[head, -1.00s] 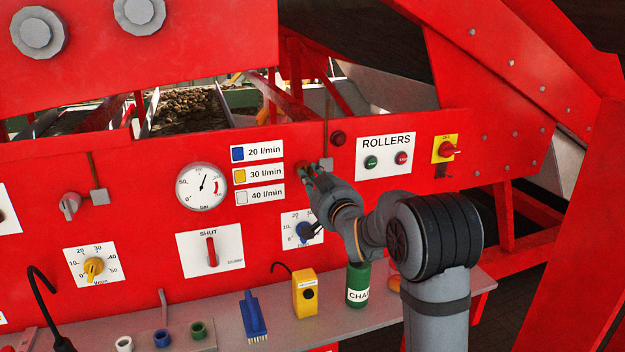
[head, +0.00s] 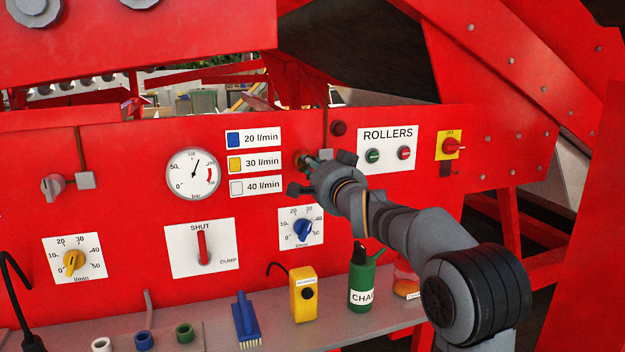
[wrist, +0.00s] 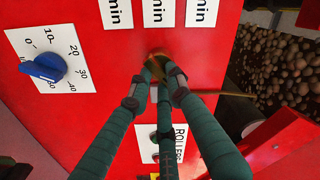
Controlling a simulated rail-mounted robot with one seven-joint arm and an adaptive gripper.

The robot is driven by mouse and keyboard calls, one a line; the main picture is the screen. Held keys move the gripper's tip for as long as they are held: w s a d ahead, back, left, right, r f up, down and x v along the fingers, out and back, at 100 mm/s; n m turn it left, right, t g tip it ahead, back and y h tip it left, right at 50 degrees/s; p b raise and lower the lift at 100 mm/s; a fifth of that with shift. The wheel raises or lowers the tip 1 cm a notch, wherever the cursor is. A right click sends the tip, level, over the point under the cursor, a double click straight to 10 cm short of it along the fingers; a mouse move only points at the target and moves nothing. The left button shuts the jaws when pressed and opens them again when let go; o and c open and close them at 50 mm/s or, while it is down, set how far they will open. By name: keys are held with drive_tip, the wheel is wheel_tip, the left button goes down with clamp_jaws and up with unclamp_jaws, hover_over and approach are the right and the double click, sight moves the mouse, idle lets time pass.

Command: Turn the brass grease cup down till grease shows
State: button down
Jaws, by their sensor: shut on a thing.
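My gripper (head: 310,164) reaches the red panel just right of the flow-rate labels. In the wrist view, its dark green fingers (wrist: 156,80) are closed on the brass grease cup (wrist: 157,57) at the panel face. Only a small brass part shows between the fingertips. In the head view my gripper mostly hides the cup. No grease can be made out around it.
A pressure gauge (head: 193,174) is left of my gripper, with a blue dial (head: 302,229) below. The ROLLERS plate (head: 388,136) and a red-yellow switch (head: 451,146) are right. A shelf below holds a brush (head: 247,318), yellow box (head: 303,293) and green bottle (head: 361,278).

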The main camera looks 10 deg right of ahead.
drive_tip(key=shift+f+m+b, duration=0.1)
drive_tip(key=shift+m+b, duration=0.8)
drive_tip(key=shift+m, duration=0.1)
drive_tip(key=c, duration=1.6)
unclamp_jaws()
drive_tip(key=s, duration=0.4)
drive_tip(key=s+d, duration=0.1)
drive_tip(key=s, duration=0.7)
drive_tip(key=shift+d, duration=0.25)
